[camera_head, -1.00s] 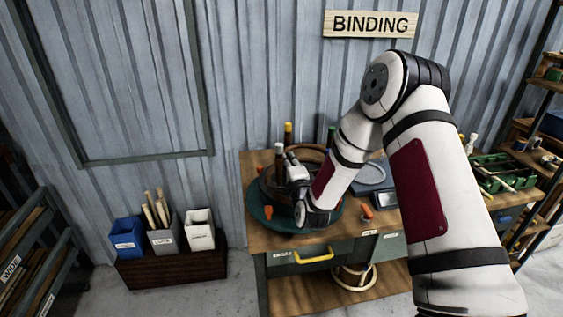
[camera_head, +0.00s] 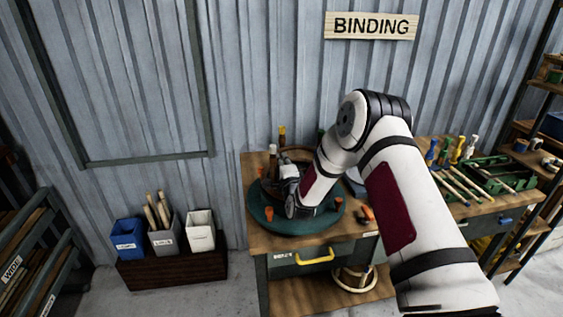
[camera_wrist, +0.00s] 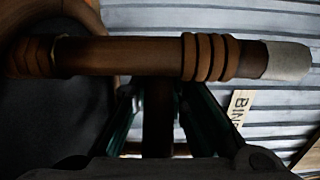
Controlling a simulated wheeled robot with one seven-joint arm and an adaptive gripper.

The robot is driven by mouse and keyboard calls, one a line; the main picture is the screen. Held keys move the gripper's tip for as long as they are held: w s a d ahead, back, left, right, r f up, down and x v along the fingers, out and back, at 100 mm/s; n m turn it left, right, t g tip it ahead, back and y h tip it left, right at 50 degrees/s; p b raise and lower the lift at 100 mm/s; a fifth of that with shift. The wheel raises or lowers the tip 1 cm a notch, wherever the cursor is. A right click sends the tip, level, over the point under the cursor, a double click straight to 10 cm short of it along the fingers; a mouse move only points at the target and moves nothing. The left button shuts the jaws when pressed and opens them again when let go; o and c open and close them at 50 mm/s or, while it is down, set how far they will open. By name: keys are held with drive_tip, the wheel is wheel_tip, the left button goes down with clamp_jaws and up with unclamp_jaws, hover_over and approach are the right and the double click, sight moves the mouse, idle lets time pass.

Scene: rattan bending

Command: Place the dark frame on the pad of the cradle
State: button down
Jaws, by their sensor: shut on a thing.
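The dark frame (camera_head: 267,187) is over a round green base (camera_head: 290,226) with orange pegs, which looks like the cradle, on the bench. Upright legs with pale and yellow tips rise from the frame. My gripper (camera_head: 289,180) is at the frame, partly hidden by my wrist. In the wrist view, a brown bar with wrapped rings and a pale end (camera_wrist: 120,57) runs across. My gripper (camera_wrist: 158,100) is shut around a dark upright bar of the frame (camera_wrist: 157,118). A dark round surface (camera_wrist: 50,115) lies at left. Contact between frame and pad is hidden.
The wooden bench (camera_head: 256,237) has a drawer with a yellow handle (camera_head: 314,256). A green tool rack (camera_head: 490,173) with several coloured-handled tools stands at right. A loose orange piece (camera_head: 367,213) lies beside the base.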

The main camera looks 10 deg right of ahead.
drive_tip(key=c, duration=1.6)
unclamp_jaws()
drive_tip(key=shift+o, duration=0.2)
drive_tip(key=shift+s, duration=0.1)
drive_tip(key=s, duration=1.2)
wheel_tip(320, 180, up, 11)
drive_tip(key=s+n+g+y, duration=0.1)
drive_tip(key=n+g, duration=0.3)
drive_tip(key=n, duration=0.3)
drive_tip(key=s+r+n+g, duration=0.2)
drive_tip(key=s+r+n, duration=0.2)
drive_tip(key=s+r, duration=0.4)
drive_tip(key=s+d+r+n+g, duration=0.1)
drive_tip(key=s+r+n+g, duration=0.1)
drive_tip(key=s, duration=0.9)
drive_tip(key=s+d+r+n+g+h, duration=0.1)
drive_tip(key=s+n+g, duration=0.1)
drive_tip(key=s, duration=0.9)
drive_tip(key=s+d+r+n+g, duration=0.1)
drive_tip(key=s+r+n+g, duration=0.1)
drive_tip(key=s, duration=0.9)
drive_tip(key=shift+s+d+r+n+g+h+p, duration=0.15)
drive_tip(key=shift+d+r+n+g+h+p, duration=0.15)
drive_tip(key=shift+d+r+p, duration=0.1)
